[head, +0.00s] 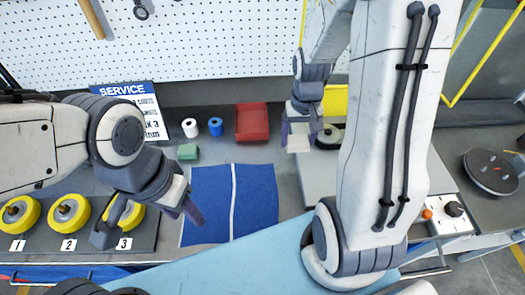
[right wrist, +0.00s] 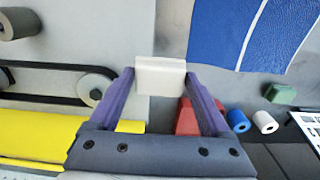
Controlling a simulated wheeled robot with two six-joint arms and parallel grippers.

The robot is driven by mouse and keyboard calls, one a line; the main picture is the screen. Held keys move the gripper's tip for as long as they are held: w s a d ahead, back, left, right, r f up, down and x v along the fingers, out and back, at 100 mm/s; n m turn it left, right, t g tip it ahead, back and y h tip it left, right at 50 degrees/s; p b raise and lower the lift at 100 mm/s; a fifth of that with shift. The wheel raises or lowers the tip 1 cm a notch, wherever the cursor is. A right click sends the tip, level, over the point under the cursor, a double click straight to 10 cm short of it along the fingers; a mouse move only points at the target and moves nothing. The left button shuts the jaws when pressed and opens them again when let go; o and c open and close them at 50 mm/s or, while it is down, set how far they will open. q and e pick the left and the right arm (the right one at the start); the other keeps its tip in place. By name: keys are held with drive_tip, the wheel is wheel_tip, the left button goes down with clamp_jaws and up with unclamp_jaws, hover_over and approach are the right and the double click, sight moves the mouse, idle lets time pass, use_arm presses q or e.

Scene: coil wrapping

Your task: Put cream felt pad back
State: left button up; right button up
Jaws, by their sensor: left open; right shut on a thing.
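The cream felt pad (head: 298,144) is a small pale block. It is held between the fingertips of my right gripper (head: 300,137), above the surface near the middle of the bench. In the right wrist view the cream felt pad (right wrist: 160,77) sits squarely between the two purple fingers of my right gripper (right wrist: 157,80). My left gripper (head: 150,222) is open and empty, near the left edge of the blue mat and over the rack of yellow rolls. The height of the pad above the bench is hard to tell.
A blue mat (head: 255,205) with a white stripe lies on the bench. Behind it are a green block (head: 188,152), a white roll (head: 190,127), a blue roll (head: 215,126) and a red bin (head: 251,122). Yellow rolls (head: 68,213) stand at left. A belt (right wrist: 45,82) shows near my right gripper.

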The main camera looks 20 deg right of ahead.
drive_tip(key=shift+s+d+f, duration=0.15)
drive_tip(key=shift+s+d, duration=0.05)
drive_tip(key=shift+s, duration=0.1)
drive_tip(key=w+a+f+p, duration=0.1)
drive_tip(key=w+a+f, duration=0.1)
drive_tip(key=w+a+f+p, duration=0.1)
drive_tip(key=w+a+f, duration=0.1)
drive_tip(key=w, duration=0.1)
drive_tip(key=w+a+f+p, duration=0.1)
drive_tip(key=w+a+f, duration=0.2)
drive_tip(key=shift+w, duration=0.15)
wheel_tip(320, 180, down, 4)
drive_tip(key=shift+r+p, duration=0.25)
drive_tip(key=shift+p, duration=0.75)
drive_tip(key=shift+f, duration=0.2)
drive_tip(key=shift+f, duration=0.2)
drive_tip(key=o, duration=1.1)
drive_tip(key=shift+o, duration=0.2)
drive_tip(key=shift+r, duration=0.15)
